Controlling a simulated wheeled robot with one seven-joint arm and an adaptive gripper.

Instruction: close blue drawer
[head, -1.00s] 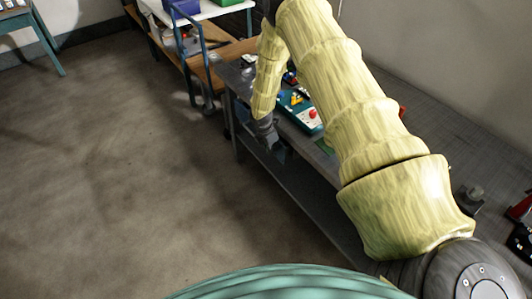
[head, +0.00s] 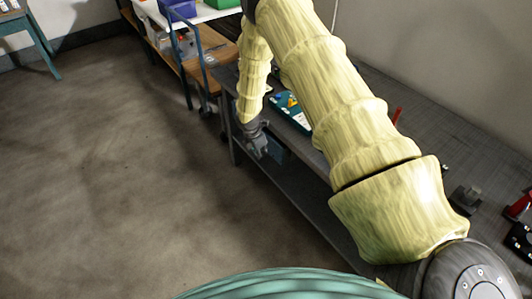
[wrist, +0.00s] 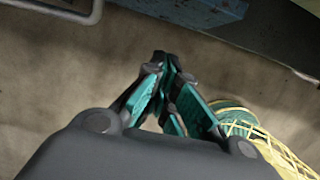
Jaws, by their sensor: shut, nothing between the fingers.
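A dark blue drawer front (head: 277,151) shows under the top of the grey workbench, just right of my gripper in the head view. My gripper (head: 259,153) is at the bench's front side, low and pointing down, with nothing held. The drawer is partly hidden behind it, and I cannot tell whether they touch or how far the drawer stands out. In the wrist view my gripper (wrist: 168,62) has its teal-padded fingers together at the tips over bare floor.
The grey workbench (head: 455,135) runs along the wall under my arm, with a teal tray (head: 290,112) of coloured parts on it. A blue-framed trolley (head: 181,45) and shelving stand beyond its far end. The floor (head: 120,170) to the left is open.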

